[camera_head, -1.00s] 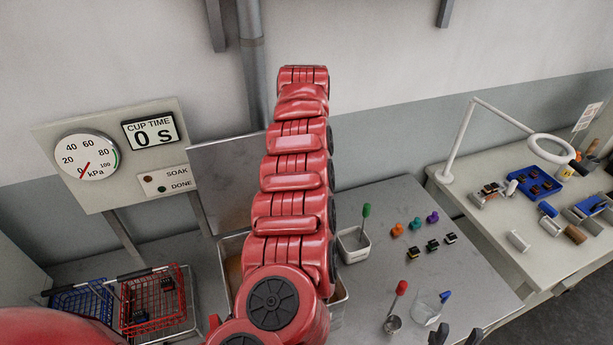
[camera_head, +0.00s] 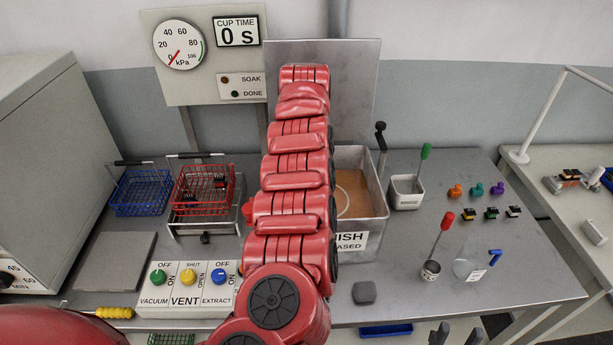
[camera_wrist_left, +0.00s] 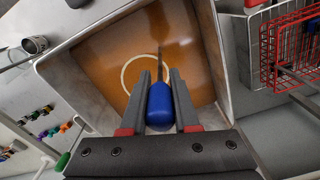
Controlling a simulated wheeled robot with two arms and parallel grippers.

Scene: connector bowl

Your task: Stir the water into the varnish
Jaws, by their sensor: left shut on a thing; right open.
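The varnish tank (camera_head: 378,205) is a metal box with amber liquid and a label ending "NISH"; my left arm partly covers it in the head view. In the left wrist view the amber varnish (camera_wrist_left: 110,55) fills the tank (camera_wrist_left: 222,45), with a pale ring in it. My left gripper (camera_wrist_left: 160,85) is shut on a blue-handled tool (camera_wrist_left: 160,105), whose dark shaft points over the varnish. How deep its tip is cannot be told. The left gripper is hidden in the head view. My right gripper (camera_head: 455,337) is open and empty at the bottom edge.
Red (camera_head: 203,188) and blue (camera_head: 140,191) baskets and a switch panel (camera_head: 190,292) are left.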

